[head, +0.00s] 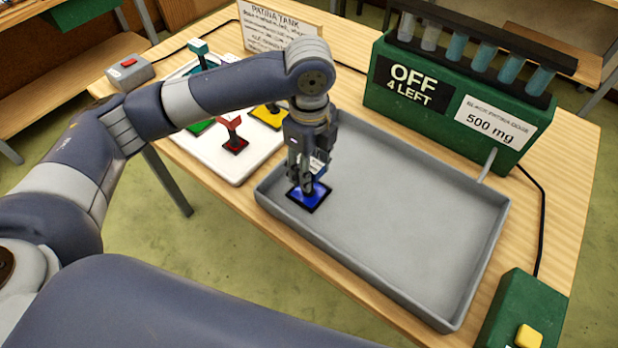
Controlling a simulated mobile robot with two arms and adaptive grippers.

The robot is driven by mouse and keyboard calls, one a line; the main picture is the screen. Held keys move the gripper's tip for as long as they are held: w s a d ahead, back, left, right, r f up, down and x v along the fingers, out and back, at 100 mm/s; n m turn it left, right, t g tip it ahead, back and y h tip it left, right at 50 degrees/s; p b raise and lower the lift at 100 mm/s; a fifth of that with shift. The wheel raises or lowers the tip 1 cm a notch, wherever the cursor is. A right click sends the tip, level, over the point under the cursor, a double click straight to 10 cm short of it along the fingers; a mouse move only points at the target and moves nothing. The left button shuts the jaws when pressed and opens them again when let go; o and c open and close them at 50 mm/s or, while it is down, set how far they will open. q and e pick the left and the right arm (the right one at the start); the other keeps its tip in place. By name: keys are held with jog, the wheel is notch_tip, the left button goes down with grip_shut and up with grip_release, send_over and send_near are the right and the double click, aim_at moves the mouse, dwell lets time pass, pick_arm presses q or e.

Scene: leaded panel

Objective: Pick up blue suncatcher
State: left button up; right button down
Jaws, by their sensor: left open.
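The blue suncatcher (309,197) is a dark-rimmed blue square lying in the left corner of the grey tray (485,263). My left gripper (306,182) points down directly over it, with its fingers open around or just above the suncatcher's upright blue part. The fingers hide most of that part, so I cannot tell whether they touch it. My right gripper is not in view.
A white board (238,172) left of the tray holds red (234,144), green, yellow and teal suncatchers. A green dosing box (450,95) with tubes stands behind the tray. A green box with a yellow button (528,336) is at front right. The tray's middle is empty.

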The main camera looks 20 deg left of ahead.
pick_arm(q)
notch_tip(320, 180, down, 4)
jog(key=shift+s+r+p, duration=0.1)
jog(key=shift+s+p, duration=0.05)
jog(key=shift+p, duration=0.3)
jog(key=shift+f, duration=0.5)
jog(key=c, duration=0.9)
grip_shut()
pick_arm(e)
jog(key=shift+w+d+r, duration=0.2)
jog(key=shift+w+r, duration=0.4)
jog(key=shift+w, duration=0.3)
